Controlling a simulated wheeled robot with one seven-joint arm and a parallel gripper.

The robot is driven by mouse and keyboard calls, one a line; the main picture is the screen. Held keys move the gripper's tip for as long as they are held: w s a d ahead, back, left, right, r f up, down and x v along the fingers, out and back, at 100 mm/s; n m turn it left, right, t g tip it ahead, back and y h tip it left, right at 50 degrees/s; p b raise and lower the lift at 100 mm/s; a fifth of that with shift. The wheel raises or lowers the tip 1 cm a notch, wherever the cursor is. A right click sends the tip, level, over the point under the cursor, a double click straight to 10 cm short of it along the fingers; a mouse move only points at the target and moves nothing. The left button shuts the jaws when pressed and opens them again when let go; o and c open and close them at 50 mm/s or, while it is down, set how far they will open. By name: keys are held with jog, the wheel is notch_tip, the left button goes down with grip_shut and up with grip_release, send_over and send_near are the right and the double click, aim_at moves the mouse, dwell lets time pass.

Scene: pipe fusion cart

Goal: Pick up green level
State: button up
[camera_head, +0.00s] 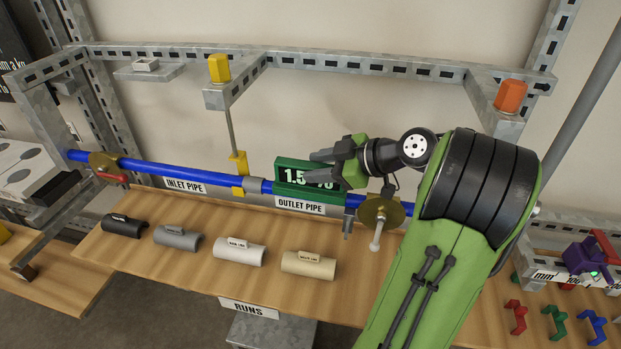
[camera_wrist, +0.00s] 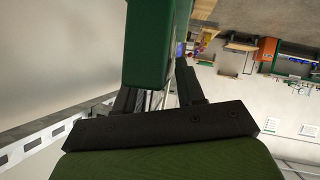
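The green level (camera_head: 283,186) is a box with a dark display reading "1.5" and more digits. In the head view it sits at the blue pipe, above the OUTLET PIPE label, and my gripper hides part of its right side. My gripper (camera_head: 318,169) is at the level's right part, its fingers pointing left and spread apart. In the wrist view the level (camera_wrist: 149,45) rises just beyond the fingers (camera_wrist: 158,98), its lower end near the left finger. A narrow gap shows beside the right finger. I cannot tell whether either finger touches it.
The blue pipe (camera_head: 200,175) runs across the rack through brass discs (camera_head: 104,164). A yellow-knobbed post (camera_head: 219,69) stands left of the level and an orange knob (camera_head: 510,96) at right. Several half-pipe pieces lie on the wooden shelf (camera_head: 200,285). Metal rails (camera_head: 350,62) run above.

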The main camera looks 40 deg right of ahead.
grip_shut()
